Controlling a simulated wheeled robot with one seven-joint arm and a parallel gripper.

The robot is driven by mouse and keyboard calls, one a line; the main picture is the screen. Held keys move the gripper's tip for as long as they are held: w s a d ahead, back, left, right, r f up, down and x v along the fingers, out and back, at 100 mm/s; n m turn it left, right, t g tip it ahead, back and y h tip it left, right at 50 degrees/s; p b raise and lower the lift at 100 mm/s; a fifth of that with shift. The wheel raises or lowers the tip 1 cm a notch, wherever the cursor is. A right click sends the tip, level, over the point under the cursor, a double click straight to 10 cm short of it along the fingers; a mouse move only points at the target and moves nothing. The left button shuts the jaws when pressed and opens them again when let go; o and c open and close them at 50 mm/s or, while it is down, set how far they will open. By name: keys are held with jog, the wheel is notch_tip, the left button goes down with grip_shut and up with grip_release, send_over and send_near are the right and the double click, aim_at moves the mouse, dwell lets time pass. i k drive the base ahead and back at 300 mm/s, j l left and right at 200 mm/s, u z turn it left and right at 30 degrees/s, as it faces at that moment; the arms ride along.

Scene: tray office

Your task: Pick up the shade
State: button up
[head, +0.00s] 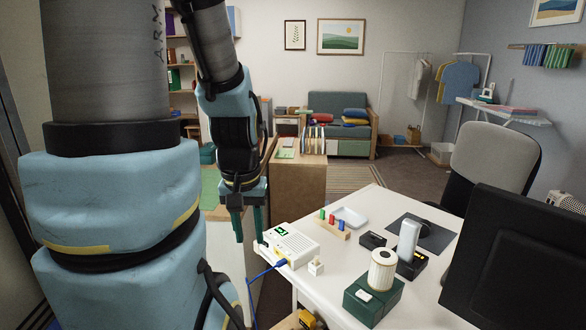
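The shade appears to be the cream ribbed cylinder (383,268), standing upright on a dark green box (366,305) near the front of the white desk. A pale cap shows on its top. My gripper (248,228) points down beyond the desk's left edge, left of the white box with the green display. Its two dark green fingers are apart with nothing visible between them. The gripper is well to the left of the cylinder and not touching it.
On the desk (330,285) are a white box (292,246) with a blue cable, a small white block (316,266), a peg rack (333,228), a white tray (349,216) and a grey upright device (408,240). A black monitor (525,265) and a chair (495,155) stand right.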

aim_at(383, 261)
jog(key=k+l+u, duration=0.1)
jog(key=u, duration=0.75)
jog(key=k+l+u, duration=0.4)
jog(key=k+u, duration=0.4)
jog(key=k+l, duration=0.1)
jog(key=k, duration=0.5)
